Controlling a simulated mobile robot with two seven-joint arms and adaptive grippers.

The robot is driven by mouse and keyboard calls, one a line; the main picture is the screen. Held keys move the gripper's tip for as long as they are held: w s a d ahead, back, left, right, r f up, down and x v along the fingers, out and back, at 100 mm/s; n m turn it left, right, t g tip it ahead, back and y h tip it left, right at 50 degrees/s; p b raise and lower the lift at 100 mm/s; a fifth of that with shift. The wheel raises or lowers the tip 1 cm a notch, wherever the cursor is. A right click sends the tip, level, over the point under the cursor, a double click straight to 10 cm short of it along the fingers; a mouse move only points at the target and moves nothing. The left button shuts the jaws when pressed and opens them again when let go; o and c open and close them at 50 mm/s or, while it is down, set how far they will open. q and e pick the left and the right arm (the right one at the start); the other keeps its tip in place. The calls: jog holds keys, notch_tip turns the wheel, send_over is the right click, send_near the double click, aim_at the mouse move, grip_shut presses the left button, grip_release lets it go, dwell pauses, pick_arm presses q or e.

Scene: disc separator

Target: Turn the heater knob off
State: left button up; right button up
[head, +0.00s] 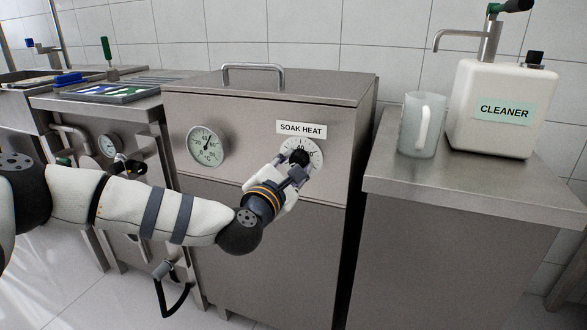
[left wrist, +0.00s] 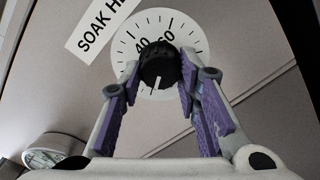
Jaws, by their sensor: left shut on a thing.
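The heater knob (left wrist: 159,66) is black and round with a white pointer line. It sits on a white dial (head: 316,152) under the label "SOAK HEAT" (head: 301,128), on the front of a steel cabinet. My left gripper (head: 297,166) reaches the knob from below left, and its fingers are shut on it. In the left wrist view the purple-padded fingers (left wrist: 160,82) flank the knob, and the pointer line faces down in that picture. The gripper hides part of the knob and dial in the head view. My right gripper is not in view.
A temperature gauge (head: 206,146) is left of the knob. The cabinet lid has a handle (head: 253,68). At right, a counter (head: 480,187) bears a frosted mug (head: 412,125) and a cleaner bottle (head: 500,128). A sink bench with a tray (head: 110,94) is at left.

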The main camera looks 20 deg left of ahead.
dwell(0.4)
pick_arm(q)
jog(key=o, duration=1.1)
jog(key=shift+o, duration=0.2)
jog(key=s, duration=1.2)
jog(key=shift+a, duration=0.15)
